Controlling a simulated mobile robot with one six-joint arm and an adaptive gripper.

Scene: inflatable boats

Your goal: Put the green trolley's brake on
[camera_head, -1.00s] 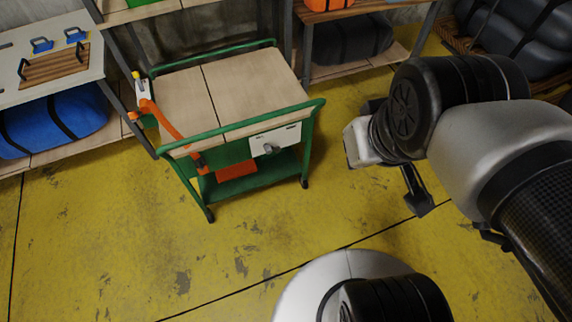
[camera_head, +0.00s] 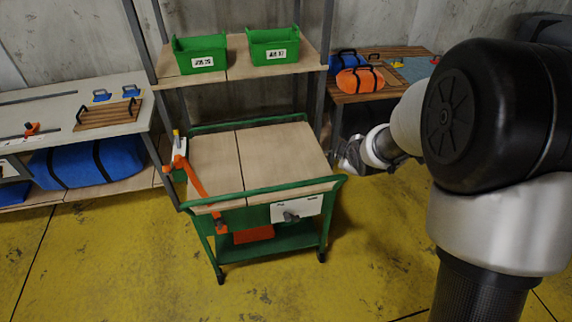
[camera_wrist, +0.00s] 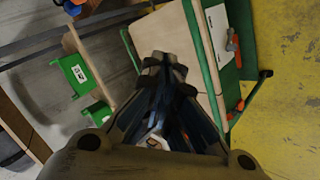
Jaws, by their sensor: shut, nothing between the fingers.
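The green trolley (camera_head: 262,193) has a wooden top and stands in the middle of the head view. An orange bar (camera_head: 196,180) slants down its left front. A red-orange plate (camera_head: 254,234) sits low under the top. A white panel (camera_head: 309,207) with a grey knob (camera_head: 292,216) is on the front right. I cannot tell which part is the brake or its setting. My gripper (camera_head: 348,155) is just right of the trolley's top, empty and shut. In the wrist view my gripper (camera_wrist: 165,65) appears over the wooden top (camera_wrist: 166,36), with the white panel (camera_wrist: 216,32) beyond.
A shelf behind the trolley holds two green bins (camera_head: 200,55) and (camera_head: 273,45). A bench (camera_head: 55,107) stands on the left with a blue bag (camera_head: 88,160) beneath. Another table (camera_head: 370,92) is at the back right. Yellow floor (camera_head: 130,265) in front is clear.

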